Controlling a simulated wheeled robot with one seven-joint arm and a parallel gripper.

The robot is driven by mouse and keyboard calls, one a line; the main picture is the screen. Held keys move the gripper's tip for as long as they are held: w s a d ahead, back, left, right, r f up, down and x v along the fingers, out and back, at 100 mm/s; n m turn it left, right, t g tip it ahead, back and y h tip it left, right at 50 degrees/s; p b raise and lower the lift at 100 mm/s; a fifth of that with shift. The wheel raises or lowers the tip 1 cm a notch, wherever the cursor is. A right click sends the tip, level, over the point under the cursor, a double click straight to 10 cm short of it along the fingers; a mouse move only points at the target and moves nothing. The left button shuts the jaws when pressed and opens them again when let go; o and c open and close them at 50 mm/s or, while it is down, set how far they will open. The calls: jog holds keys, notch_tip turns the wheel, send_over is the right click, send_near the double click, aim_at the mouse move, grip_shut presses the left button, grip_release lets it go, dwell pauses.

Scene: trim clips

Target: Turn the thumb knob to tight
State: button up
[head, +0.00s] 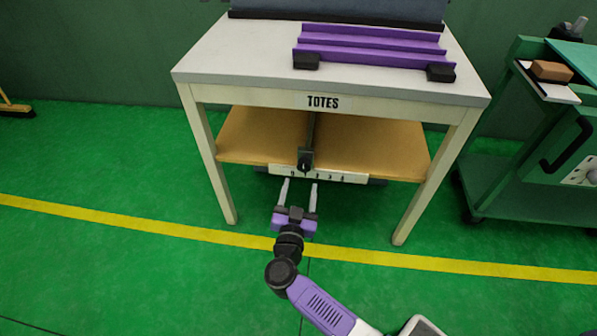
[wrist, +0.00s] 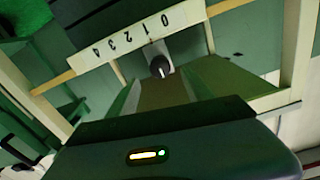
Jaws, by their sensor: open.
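The thumb knob (head: 305,161) is a small dark knob at the front edge of the table's lower shelf, beside a white strip (head: 345,176) with printed numbers. In the wrist view the knob (wrist: 160,67) shows a short pale mark on its face, and the strip (wrist: 125,40) reads 0 to 4. No word "tight" is legible. My gripper (head: 299,184) is open, its two pale fingers apart and pointing at the shelf front. The fingertips are just in front of and below the knob in the head view. Nothing is between them, and contact with the knob does not show.
The lower shelf (head: 375,145) hangs under a white table (head: 240,62) labelled TOTES, with legs on both sides of my arm. A purple rail (head: 370,47) lies on top. A green cart (head: 520,170) stands at right. The green floor in front is clear.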

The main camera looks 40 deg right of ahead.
aim_at(304, 169)
jog(key=b+x, duration=0.2)
jog(key=x, duration=0.4)
jog(key=shift+f+b, duration=0.1)
jog(key=shift+b, duration=0.2)
jog(key=shift+w+d, duration=0.35)
jog(key=shift+d, duration=0.2)
grip_shut()
